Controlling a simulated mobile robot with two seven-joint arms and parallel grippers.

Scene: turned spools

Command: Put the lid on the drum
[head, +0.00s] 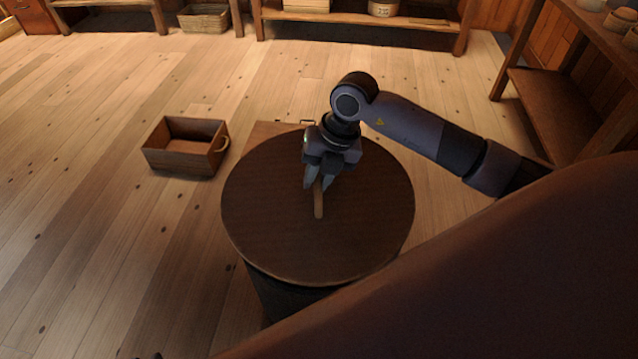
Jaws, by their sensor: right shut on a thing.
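The lid (270,215) is a wide, round, dark brown disc with a narrow lighter wooden handle (319,208) standing at its middle. My right gripper (321,186) reaches in from the right and is shut on this handle. The drum (285,297) is dark and shows only as a strip of its side below the lid's near edge. The lid covers its top and rim, so I cannot tell whether the lid rests on the rim or is a little above it. My left gripper is not in view.
An open wooden crate (187,160) stands on the plank floor to the left. A flat wooden piece (266,130) shows behind the lid. Shelves stand along the back and the right (565,110). The lower right is blocked from view.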

